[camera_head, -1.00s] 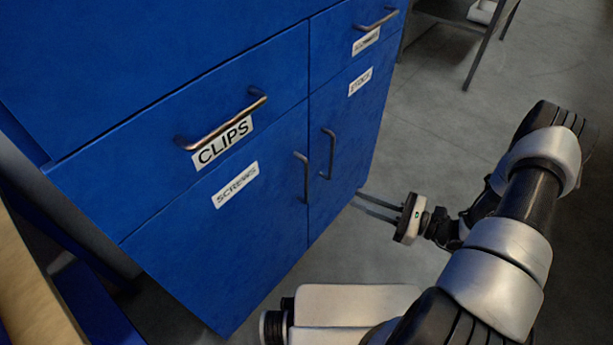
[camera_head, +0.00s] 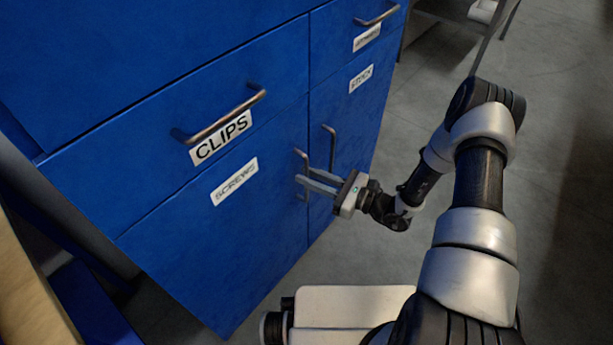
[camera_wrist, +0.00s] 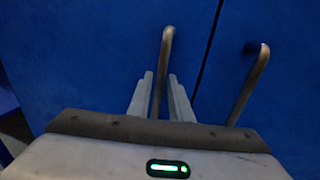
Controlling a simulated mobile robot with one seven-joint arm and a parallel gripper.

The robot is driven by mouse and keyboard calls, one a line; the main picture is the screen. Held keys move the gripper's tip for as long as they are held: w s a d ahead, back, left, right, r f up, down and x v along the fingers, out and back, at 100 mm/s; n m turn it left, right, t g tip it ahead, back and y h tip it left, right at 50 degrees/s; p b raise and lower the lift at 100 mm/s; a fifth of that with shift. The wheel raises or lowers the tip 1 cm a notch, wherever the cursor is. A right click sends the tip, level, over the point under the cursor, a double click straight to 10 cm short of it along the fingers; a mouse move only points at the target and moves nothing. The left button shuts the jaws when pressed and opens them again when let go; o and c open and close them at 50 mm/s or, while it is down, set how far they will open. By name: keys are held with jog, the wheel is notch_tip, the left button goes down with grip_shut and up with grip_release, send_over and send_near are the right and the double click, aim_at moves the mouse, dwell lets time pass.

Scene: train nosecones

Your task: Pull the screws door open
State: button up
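The blue screws door (camera_head: 225,245) is shut, with a white label (camera_head: 234,181) on it. Its vertical bar handle (camera_head: 302,160) is near the door's right edge. My gripper (camera_head: 304,183) is at this handle, its fingers pointing toward the door. In the wrist view, the screws handle (camera_wrist: 164,55) runs down between the two fingers of my gripper (camera_wrist: 160,88), with a gap on either side. The fingers are open. The lower end of the handle is hidden behind my gripper's body.
The stock door (camera_head: 345,130) is shut to the right; its handle (camera_head: 330,150) stands close by and also shows in the wrist view (camera_wrist: 250,85). The clips drawer handle (camera_head: 222,117) is above.

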jog(key=shift+w+a, duration=0.2)
jog(key=shift+a, duration=0.25)
grip_shut()
jog(key=shift+s+d, duration=0.1)
